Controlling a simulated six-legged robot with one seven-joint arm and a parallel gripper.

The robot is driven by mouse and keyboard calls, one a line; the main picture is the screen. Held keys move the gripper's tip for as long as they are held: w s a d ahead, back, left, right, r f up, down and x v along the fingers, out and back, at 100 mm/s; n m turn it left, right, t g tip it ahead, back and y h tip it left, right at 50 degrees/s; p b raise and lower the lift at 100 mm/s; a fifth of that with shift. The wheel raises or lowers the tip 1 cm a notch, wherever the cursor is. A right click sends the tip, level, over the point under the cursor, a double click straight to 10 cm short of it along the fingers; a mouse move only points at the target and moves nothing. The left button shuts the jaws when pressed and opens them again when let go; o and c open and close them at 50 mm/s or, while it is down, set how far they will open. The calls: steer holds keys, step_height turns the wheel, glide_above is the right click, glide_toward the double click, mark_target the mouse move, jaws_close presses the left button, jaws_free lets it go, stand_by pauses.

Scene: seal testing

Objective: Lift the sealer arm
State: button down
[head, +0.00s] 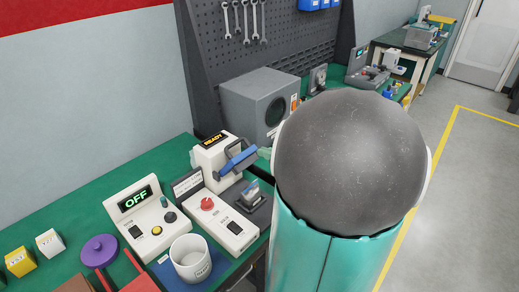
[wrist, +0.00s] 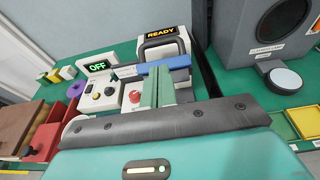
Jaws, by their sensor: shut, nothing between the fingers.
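The sealer (head: 222,220) is a white unit on the green bench with a red knob and a display reading READY. Its sealer arm (head: 238,159) is a blue bar with a dark loop handle; in the wrist view the blue bar (wrist: 152,67) lies just beyond my fingers. My gripper (wrist: 160,86) has green fingers that are shut and empty. In the head view its tip (head: 264,153) shows close to the right end of the blue bar. I cannot tell whether they touch. My own arm hides the rest of the gripper there.
A white control box (head: 150,212) reading OFF stands left of the sealer. A white mug (head: 190,258), a purple disc (head: 99,251) and yellow and white blocks are nearby. A grey speaker box (head: 260,105) stands behind, against the dark pegboard (head: 290,45).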

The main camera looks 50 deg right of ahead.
mark_target(238, 142)
steer(key=x, duration=0.9)
steer(key=shift+w+f, duration=0.1)
steer(key=shift+w, duration=0.1)
steer(key=shift+w+r+g, duration=0.25)
steer(key=shift+w+g, duration=0.15)
steer(key=shift+w, duration=0.1)
steer(key=shift+w+a+r+g, duration=0.1)
steer(key=shift+w+r+g, duration=0.1)
steer(key=shift+w+g, duration=0.25)
steer(key=shift+w+r, duration=0.2)
steer(key=shift+w, duration=0.4)
steer(key=shift+w+r, duration=0.15)
steer(key=shift+w, duration=0.4)
steer(key=shift+w+r, duration=0.1)
steer(key=shift+w, duration=1.5)
